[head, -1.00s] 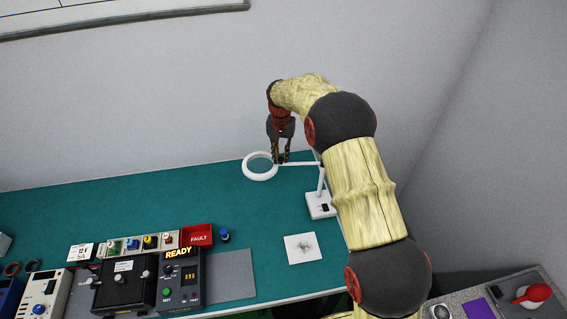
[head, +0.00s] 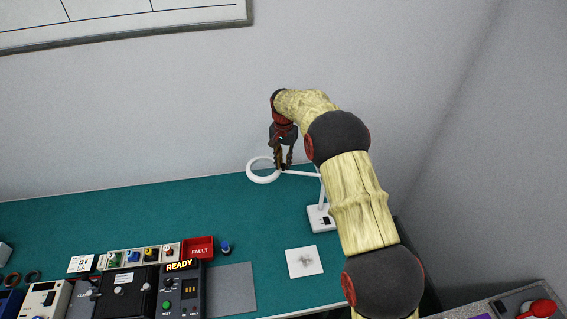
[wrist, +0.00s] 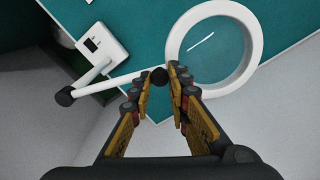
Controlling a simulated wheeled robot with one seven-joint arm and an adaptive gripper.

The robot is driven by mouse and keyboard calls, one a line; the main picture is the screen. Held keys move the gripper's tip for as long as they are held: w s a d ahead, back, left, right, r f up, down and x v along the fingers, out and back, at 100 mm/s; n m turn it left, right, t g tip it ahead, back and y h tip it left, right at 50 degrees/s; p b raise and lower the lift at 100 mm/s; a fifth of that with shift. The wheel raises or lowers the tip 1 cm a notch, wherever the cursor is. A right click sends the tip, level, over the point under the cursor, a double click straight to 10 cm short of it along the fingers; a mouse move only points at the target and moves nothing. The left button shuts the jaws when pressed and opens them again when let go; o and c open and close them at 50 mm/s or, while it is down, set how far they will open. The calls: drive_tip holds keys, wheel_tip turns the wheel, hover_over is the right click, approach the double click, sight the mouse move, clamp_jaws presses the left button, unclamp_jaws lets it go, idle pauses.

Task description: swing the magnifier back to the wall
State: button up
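The magnifier is a white ring lens (head: 250,172) on a thin white arm (head: 303,174), which runs right to a post on a white base (head: 318,219) on the bench. The ring hangs above the bench's back edge, near the grey wall (head: 130,120). My gripper (head: 283,166) is at the ring's right side, where the arm meets it. In the wrist view my fingertips (wrist: 161,74) close on the dark joint between the arm (wrist: 122,75) and the ring (wrist: 256,45). My arm hides part of the bench around the post.
The green bench (head: 130,220) is clear along the back left. A red FAULT bin (head: 198,248), a READY tester (head: 180,290) and a blue-topped knob (head: 225,247) stand at the front. A white pad (head: 305,262) lies before the base. A whiteboard (head: 120,18) hangs on the wall.

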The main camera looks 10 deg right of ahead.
sight(283, 164)
drive_tip(key=o, duration=0.5)
drive_tip(key=shift+w, duration=0.1)
drive_tip(key=shift+c, duration=0.2)
wheel_tip(283, 164, up, 12)
idle(0.7)
